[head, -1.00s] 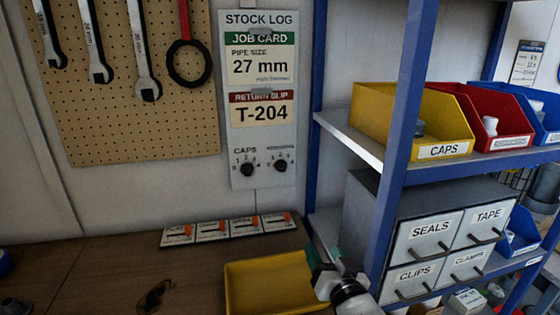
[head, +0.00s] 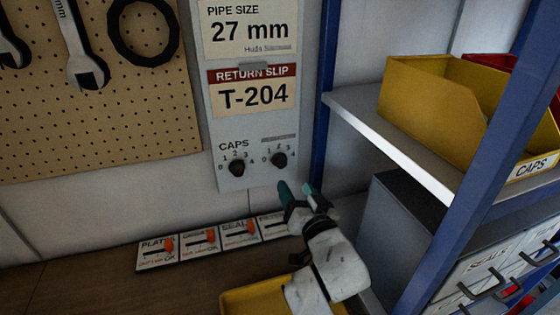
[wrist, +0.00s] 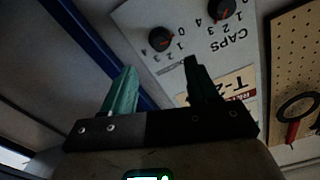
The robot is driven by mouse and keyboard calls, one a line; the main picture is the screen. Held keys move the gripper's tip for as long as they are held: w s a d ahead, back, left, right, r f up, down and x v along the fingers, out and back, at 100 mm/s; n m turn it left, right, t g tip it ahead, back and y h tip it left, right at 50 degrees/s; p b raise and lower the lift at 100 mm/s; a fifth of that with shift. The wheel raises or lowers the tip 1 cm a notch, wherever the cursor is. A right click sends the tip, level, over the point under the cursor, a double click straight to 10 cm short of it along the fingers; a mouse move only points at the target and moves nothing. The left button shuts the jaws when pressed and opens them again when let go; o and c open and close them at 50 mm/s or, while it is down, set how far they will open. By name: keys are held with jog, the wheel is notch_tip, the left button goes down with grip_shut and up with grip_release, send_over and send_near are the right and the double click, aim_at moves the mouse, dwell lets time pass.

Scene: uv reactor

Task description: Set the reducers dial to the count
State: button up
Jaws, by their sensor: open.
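The reducers dial (head: 278,160) is the right black knob on the stock log board (head: 262,125); its small label is too blurred to read. The caps dial (head: 237,168) is to its left. Numbers ring both knobs, but I cannot tell where they point. My gripper (head: 300,192) is open and empty, just below and slightly right of the reducers dial, apart from it. In the wrist view, upside down, the reducers dial (wrist: 159,39) appears beyond and between the open fingers, with the caps dial (wrist: 221,10) to the right.
A blue shelf post (head: 328,90) stands close right of the board. A yellow caps bin (head: 430,95) and part of a red bin (head: 500,72) sit on the shelf. Several slider cards (head: 200,244) lie below the board. A yellow tray (head: 243,300) is under my arm.

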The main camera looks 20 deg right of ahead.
aim_at(282, 165)
jog(key=w+p, duration=0.1)
jog(key=w, duration=0.9)
jog(key=shift+w+p, duration=0.1)
jog(key=shift+p, duration=0.3)
jog(key=c, duration=1)
jog(key=shift+c, duration=0.2)
jog(key=shift+m+b, duration=0.3)
jog(key=shift+b, duration=0.15)
jog(key=m+b, duration=0.2)
jog(key=shift+f+b, duration=0.2)
jog(key=shift+b, duration=0.15)
jog(key=shift+r+m+b, duration=0.15)
jog(key=shift+m+b, duration=1.4)
jog(key=shift+m, duration=0.95)
